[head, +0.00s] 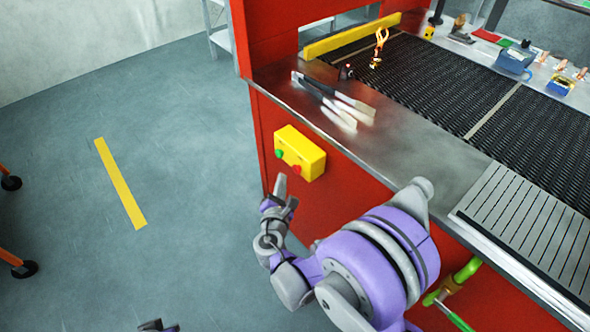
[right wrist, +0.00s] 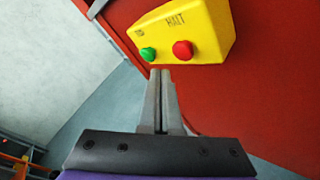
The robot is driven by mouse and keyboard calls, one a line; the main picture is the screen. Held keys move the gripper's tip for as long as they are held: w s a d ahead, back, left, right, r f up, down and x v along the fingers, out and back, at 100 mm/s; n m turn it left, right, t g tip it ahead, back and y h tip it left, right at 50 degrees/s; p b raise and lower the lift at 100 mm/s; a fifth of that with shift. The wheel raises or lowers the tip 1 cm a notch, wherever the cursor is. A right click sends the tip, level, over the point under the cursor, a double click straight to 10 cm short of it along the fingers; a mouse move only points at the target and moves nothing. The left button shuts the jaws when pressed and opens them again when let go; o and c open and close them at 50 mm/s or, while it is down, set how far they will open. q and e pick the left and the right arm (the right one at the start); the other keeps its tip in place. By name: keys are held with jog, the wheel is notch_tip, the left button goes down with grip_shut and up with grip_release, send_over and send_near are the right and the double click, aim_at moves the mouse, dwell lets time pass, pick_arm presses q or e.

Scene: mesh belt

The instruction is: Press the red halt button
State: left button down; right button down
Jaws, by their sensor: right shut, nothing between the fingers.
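The red halt button (head: 297,170) is on the front of a yellow box (head: 312,158) fixed to the red side panel of the machine. In the right wrist view the red button (right wrist: 183,50) sits below the word HALT, right of a green button (right wrist: 148,54). My right gripper (head: 280,182) is shut and empty, just below the box. Its fingertips (right wrist: 160,72) show below and between the two buttons; I cannot tell the exact gap to the box. A small dark part at the bottom edge of the head view seems to be my left gripper (head: 158,327), mostly cut off.
A metal ledge (head: 400,150) above the box bears tongs (head: 335,98). The dark mesh belt (head: 440,85) lies behind it. A green pipe (head: 462,275) is at lower right. The grey floor (head: 190,160) left of the machine is clear, with a yellow stripe (head: 120,184).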

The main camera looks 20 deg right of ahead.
jog(key=shift+w+d, duration=0.25)
jog(key=shift+d, duration=0.55)
jog(key=shift+d, duration=0.1)
dwell(1.4)
jog(key=shift+w+d, duration=0.15)
jog(key=shift+d, duration=0.15)
jog(key=shift+w+d, duration=0.2)
jog(key=shift+d, duration=0.3)
dwell(0.7)
jog(key=shift+a, duration=0.15)
jog(key=shift+s+a, duration=0.35)
jog(key=shift+a, duration=0.4)
jog(key=shift+a, duration=0.1)
jog(key=a, duration=0.1)
jog(key=s+a, duration=0.1)
jog(key=a, duration=0.1)
jog(key=a+b, duration=0.1)
jog(key=shift+s+a, duration=0.25)
jog(key=shift+s, duration=0.1)
